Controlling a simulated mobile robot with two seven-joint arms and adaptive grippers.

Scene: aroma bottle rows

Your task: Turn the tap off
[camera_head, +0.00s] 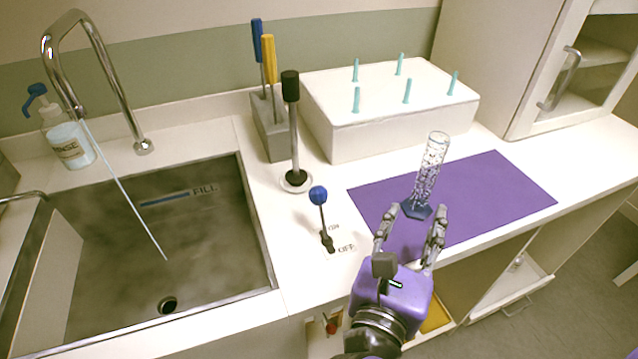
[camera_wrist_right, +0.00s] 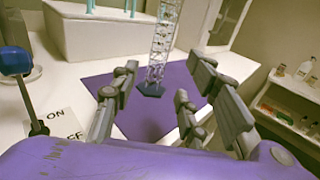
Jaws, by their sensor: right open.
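The chrome tap (camera_head: 122,98) arches over the sink (camera_head: 262,232) at the left, and a thin stream of water (camera_head: 130,200) runs from its spout into the basin. A lever with a blue ball knob (camera_head: 318,195) stands on the counter by the ON and OFF labels (camera_head: 346,248). It stands near upright, leaning slightly to the back. The lever also shows at the left of the right wrist view (camera_wrist_right: 15,61). My right gripper (camera_head: 412,222) is open and empty, to the right of the lever and apart from it. My left gripper is out of view.
A clear measuring cylinder (camera_head: 430,168) on a blue base stands on the purple mat (camera_head: 500,195), just beyond my right fingertips. A black-topped post (camera_head: 291,120), a tool holder (camera_head: 270,135) and a white peg block (camera_head: 350,145) stand behind. A rinse bottle (camera_head: 70,145) is by the tap.

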